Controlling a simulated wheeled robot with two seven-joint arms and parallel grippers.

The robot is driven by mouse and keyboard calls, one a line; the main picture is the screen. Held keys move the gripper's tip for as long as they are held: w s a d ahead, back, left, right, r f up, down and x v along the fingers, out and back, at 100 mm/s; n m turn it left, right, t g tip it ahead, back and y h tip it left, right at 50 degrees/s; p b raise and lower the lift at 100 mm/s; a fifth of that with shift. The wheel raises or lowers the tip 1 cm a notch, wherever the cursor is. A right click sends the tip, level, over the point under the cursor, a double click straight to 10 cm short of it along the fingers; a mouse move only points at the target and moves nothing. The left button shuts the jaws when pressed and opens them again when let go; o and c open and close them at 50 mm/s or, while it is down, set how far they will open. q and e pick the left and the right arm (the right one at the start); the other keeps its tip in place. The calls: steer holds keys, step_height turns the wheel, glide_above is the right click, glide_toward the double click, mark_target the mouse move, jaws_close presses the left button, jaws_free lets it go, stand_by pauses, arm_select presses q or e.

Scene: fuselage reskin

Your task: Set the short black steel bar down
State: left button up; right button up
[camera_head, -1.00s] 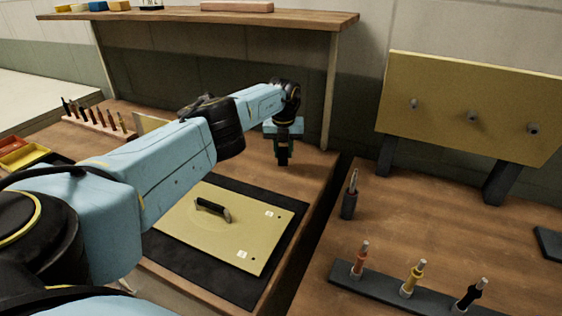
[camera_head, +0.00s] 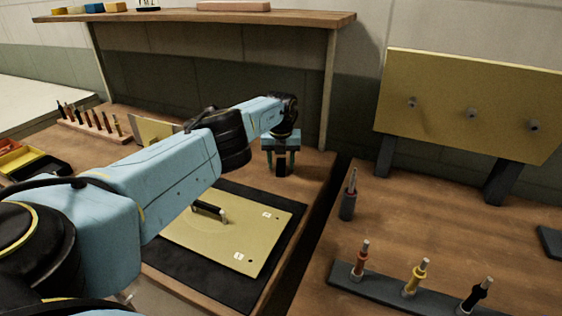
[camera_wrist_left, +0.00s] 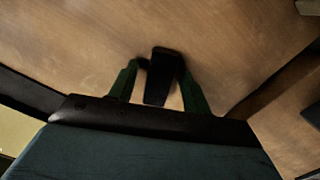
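The short black steel bar (camera_head: 281,167) is between the fingers of my left gripper (camera_head: 281,166), at the back right of the left bench. In the left wrist view, the bar (camera_wrist_left: 161,78) is a dark block between the two green fingers of the gripper (camera_wrist_left: 160,75). The fingers are spread, with a gap on the bar's left side; the right finger is very close to it. The bar's lower end appears to be at the wooden bench top, though contact is hard to confirm. My right gripper is not in view.
A yellow panel (camera_head: 225,242) with a dark handle-like piece (camera_head: 209,211) lies on a black mat (camera_head: 283,253). A shelf post (camera_head: 328,100) stands just behind the gripper. A gap separates this bench from the right bench (camera_head: 420,220), which holds a tool rack (camera_head: 385,293).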

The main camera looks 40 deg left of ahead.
mark_target(281, 164)
arm_select(q)
steer(key=shift+r+p, duration=0.45)
steer(key=r+p, duration=0.1)
steer(key=r, duration=0.1)
steer(key=r+p, duration=0.3)
steer(key=r, duration=0.1)
steer(key=shift+s+d+r, duration=0.15)
steer(key=shift+s+r, duration=0.1)
steer(key=shift+r, duration=0.15)
steer(key=r, duration=0.3)
steer(key=r+p, duration=0.1)
steer(key=shift+s+d+r, duration=0.25)
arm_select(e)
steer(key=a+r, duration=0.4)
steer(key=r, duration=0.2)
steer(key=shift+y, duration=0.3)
